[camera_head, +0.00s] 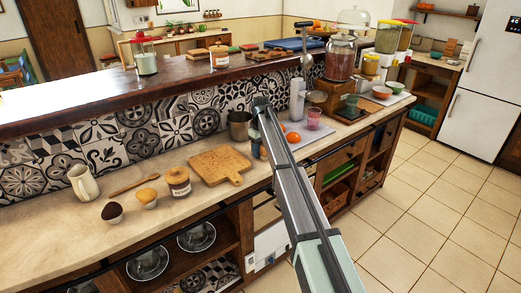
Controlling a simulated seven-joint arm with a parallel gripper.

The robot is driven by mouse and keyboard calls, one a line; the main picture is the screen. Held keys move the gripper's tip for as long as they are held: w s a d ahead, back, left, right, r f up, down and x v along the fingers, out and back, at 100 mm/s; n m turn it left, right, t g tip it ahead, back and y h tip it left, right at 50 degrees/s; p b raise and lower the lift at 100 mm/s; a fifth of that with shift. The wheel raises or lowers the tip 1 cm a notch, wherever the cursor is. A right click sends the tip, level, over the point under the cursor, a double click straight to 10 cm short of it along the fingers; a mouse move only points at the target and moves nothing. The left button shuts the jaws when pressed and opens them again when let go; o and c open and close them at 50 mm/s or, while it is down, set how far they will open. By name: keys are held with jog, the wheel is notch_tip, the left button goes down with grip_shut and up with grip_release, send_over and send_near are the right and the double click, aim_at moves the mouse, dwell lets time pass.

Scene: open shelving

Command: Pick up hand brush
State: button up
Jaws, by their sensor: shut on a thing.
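My arm reaches from the bottom right over the counter, and its dark end (262,105) is beside a metal cup. My gripper is mostly hidden by the arm and too small to make out finger by finger. A small dark blue piece (256,148) shows just below the arm's end, at the right of the cutting board. It may be part of the gripper or of the thing held in it. I cannot make out a hand brush for certain anywhere in this view.
The counter holds a cutting board (219,164), a metal cup (239,126), a jar (178,182), a cream jug (83,183) and a wooden utensil (133,184). An orange fruit (293,137) and a pink glass (314,119) stand right of my arm. The tiled floor (440,200) at right is clear.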

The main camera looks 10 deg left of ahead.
jog(key=shift+r, duration=0.1)
notch_tip(320, 180, up, 10)
jog(key=shift+f, duration=0.1)
dwell(0.5)
